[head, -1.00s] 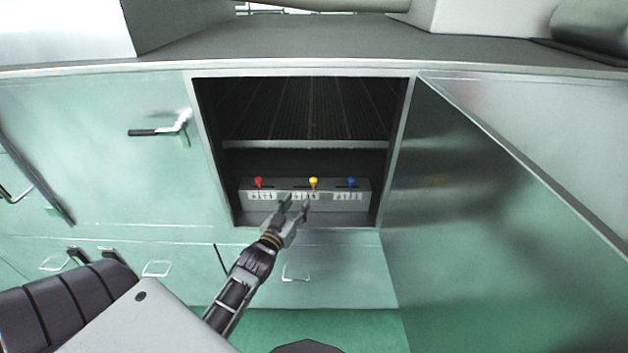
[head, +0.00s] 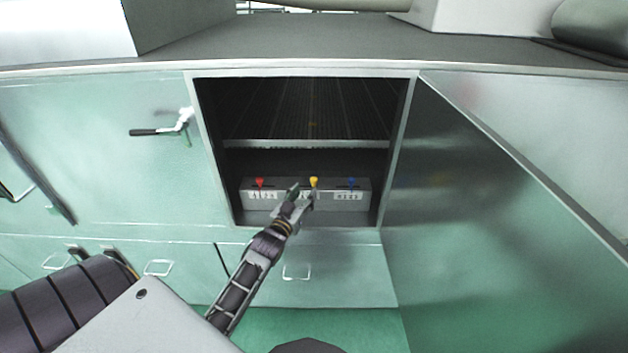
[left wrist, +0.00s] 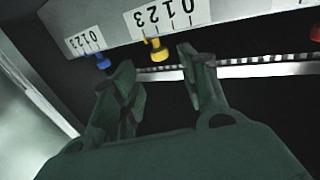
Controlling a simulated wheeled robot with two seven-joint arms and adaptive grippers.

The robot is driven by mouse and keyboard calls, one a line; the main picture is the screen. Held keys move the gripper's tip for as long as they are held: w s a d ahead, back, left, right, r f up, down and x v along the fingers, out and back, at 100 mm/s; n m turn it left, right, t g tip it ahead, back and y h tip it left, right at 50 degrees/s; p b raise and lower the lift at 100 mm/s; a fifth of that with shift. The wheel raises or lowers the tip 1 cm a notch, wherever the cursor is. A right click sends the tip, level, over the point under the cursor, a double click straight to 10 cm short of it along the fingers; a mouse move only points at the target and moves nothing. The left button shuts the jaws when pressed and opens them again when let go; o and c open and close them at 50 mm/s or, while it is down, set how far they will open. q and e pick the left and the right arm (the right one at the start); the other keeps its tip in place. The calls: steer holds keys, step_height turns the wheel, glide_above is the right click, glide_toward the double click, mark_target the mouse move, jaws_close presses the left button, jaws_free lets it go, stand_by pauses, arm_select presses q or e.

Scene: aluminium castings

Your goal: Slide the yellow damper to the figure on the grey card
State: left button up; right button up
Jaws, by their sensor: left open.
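The yellow damper (head: 314,181) is a small knob at the middle slot of a grey box inside the open cabinet. In the left wrist view the yellow knob (left wrist: 156,50) sits at a white scale (left wrist: 168,18) with printed figures and ticks. I cannot tell which figure it stands at. My left gripper (head: 304,191) is open just in front of it. In the left wrist view the open fingers (left wrist: 160,78) are on either side of the knob's line, with the knob beyond the tips; contact cannot be told. I cannot make out a grey card. My right gripper is out of view.
A red knob (head: 260,182) is left of the yellow one and a blue knob (head: 351,183) is right of it, each with its own scale. A shelf edge (head: 305,144) runs above the box. The open cabinet door (head: 500,220) stands at the right.

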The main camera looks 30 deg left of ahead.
mark_target(313, 182)
arm_select(q)
steer(key=shift+w+a+p, duration=0.1)
steer(key=shift+w+a, duration=0.1)
steer(key=shift+w, duration=1.25)
steer(key=shift+w+a+p, duration=0.15)
steer(key=shift+w+a, duration=0.1)
steer(key=shift+w, duration=1.2)
steer(key=shift+w+a+p, duration=0.1)
steer(key=shift+w+a, duration=0.1)
steer(key=shift+w, duration=1.25)
steer(key=shift+c, duration=0.2)
jaws_close()
